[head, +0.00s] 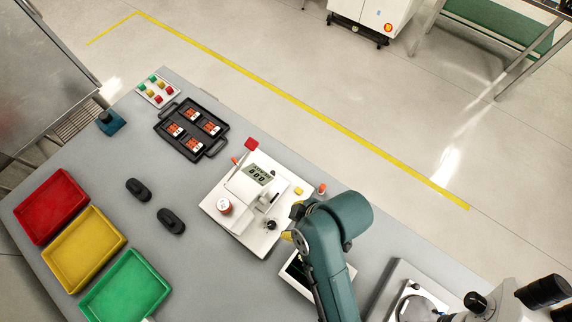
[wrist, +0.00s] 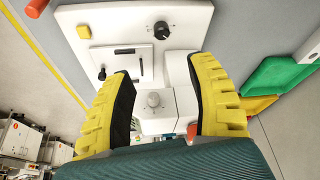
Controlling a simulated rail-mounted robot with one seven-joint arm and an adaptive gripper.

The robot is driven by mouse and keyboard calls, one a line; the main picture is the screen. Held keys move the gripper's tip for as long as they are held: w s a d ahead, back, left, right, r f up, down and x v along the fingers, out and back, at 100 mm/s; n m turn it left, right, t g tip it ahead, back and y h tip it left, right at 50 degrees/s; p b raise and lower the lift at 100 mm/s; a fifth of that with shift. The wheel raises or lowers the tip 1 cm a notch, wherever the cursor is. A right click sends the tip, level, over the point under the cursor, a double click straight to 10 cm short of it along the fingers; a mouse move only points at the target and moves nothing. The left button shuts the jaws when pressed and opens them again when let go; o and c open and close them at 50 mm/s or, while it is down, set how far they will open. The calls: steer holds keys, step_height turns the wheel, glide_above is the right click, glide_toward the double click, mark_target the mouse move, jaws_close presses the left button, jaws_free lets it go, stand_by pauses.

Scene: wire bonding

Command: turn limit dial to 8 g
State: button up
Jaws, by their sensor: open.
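The bond tester is a white instrument (head: 248,228) on the grey bench, with a small display (head: 260,174). A black dial (head: 271,225) sits on its near right part. In the wrist view this black dial (wrist: 161,30) has tick marks around it; its setting is too small to read. My gripper (head: 291,221) is beside the instrument's right side, partly hidden by my arm. In the wrist view my gripper (wrist: 163,70) has its yellow fingers wide apart and empty. The black dial lies beyond the fingertips, untouched.
Red (head: 50,206), yellow (head: 84,249) and green (head: 125,289) trays are at left. A black carrier (head: 191,130) stands behind. A microscope (head: 510,300) is at lower right.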

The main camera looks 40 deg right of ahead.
mark_target(272, 225)
steer(key=b+x, duration=0.3)
steer(key=x, duration=1.3)
steer(key=shift+w+a+f, duration=0.25)
jaws_close()
